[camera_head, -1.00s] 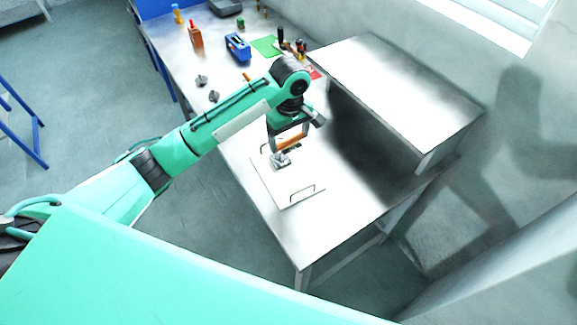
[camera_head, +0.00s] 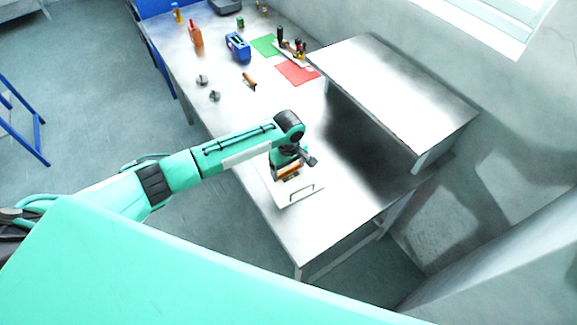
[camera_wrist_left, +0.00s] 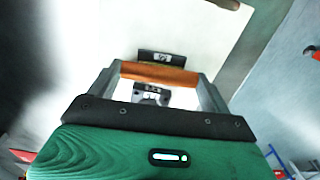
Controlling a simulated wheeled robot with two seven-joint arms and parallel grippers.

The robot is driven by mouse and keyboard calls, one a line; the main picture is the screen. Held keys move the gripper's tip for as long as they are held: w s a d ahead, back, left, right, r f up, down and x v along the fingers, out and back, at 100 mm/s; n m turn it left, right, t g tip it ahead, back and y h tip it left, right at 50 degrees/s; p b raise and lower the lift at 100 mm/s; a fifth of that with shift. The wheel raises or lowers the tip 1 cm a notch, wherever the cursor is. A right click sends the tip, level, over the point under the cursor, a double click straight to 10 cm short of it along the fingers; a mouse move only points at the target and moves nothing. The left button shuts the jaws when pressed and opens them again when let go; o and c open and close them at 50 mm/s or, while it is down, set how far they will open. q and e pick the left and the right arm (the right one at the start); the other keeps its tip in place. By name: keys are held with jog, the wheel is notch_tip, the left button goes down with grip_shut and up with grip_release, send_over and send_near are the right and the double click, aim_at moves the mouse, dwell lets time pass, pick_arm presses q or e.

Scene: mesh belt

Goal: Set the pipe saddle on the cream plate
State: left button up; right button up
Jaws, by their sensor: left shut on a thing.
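The cream plate (camera_head: 281,199) lies on the near part of the steel table, with a thin wire handle (camera_head: 301,192) standing on it. My left gripper (camera_head: 289,173) is low over the plate. It is shut on an orange-brown bar, which I take for the pipe saddle (camera_head: 287,175). In the left wrist view the saddle (camera_wrist_left: 158,73) spans between the two grey fingers. A small grey labelled part (camera_wrist_left: 151,95) and a dark labelled part (camera_wrist_left: 162,57) show on either side of it. I cannot tell whether the saddle touches anything below. My right gripper is not in view.
A raised white shelf (camera_head: 395,90) stands close to the right of my gripper. Two grey fittings (camera_head: 208,88) and a brown-handled tool (camera_head: 249,82) lie farther back. Green (camera_head: 265,45) and red (camera_head: 298,73) mats, a blue device (camera_head: 237,46) and an orange bottle (camera_head: 196,36) are beyond.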

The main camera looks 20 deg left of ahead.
aim_at(289, 169)
pick_arm(q)
jog(key=o, duration=0.7)
jog(key=shift+f, duration=0.1)
jog(key=o, duration=0.3)
jog(key=shift+o, duration=0.2)
jog(key=shift+r, duration=0.35)
notch_tip(289, 169, up, 12)
jog(key=b, duration=0.2)
jog(key=shift+f+b, duration=0.2)
jog(key=shift+b, duration=0.1)
